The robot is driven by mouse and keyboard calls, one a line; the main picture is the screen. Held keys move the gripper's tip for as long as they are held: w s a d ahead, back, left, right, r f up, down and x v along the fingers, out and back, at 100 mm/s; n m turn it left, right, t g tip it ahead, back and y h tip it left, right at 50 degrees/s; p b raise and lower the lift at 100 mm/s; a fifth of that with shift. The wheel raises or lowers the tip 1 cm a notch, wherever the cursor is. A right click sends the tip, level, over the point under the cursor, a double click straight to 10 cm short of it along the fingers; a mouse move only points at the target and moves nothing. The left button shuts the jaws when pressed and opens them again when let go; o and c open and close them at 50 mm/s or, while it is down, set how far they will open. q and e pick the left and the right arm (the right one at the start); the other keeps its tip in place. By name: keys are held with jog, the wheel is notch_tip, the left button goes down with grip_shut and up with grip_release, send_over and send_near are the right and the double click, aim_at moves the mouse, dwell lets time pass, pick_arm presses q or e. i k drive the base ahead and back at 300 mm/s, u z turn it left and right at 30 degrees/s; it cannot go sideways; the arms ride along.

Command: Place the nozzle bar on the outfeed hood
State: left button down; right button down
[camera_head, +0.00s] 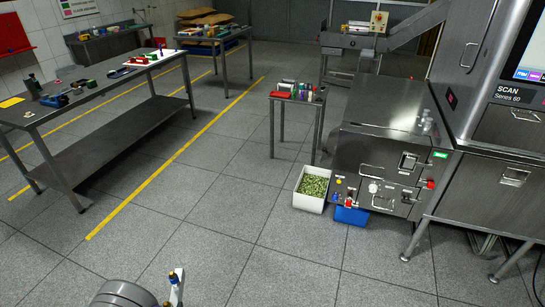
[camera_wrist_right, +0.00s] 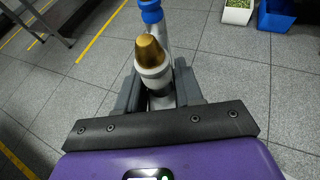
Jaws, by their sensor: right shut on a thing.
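The nozzle bar, with a brass cone tip, a pale grey body and a blue part, is held in my right gripper (camera_wrist_right: 160,88) in the right wrist view (camera_wrist_right: 153,56). The grey fingers close on both its sides. In the head view, the bar (camera_head: 178,278) shows at the bottom edge beside my grey right wrist, above the floor and far from the machine. The outfeed hood appears to be the steel box (camera_head: 385,105) left of the scanner; its broad top is mostly bare. My left gripper is out of view.
Open floor lies between.

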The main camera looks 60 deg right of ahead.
aim_at(376, 116)
jog(key=z, duration=2.3)
jog(key=i, duration=1.75)
jog(key=z, duration=0.35)
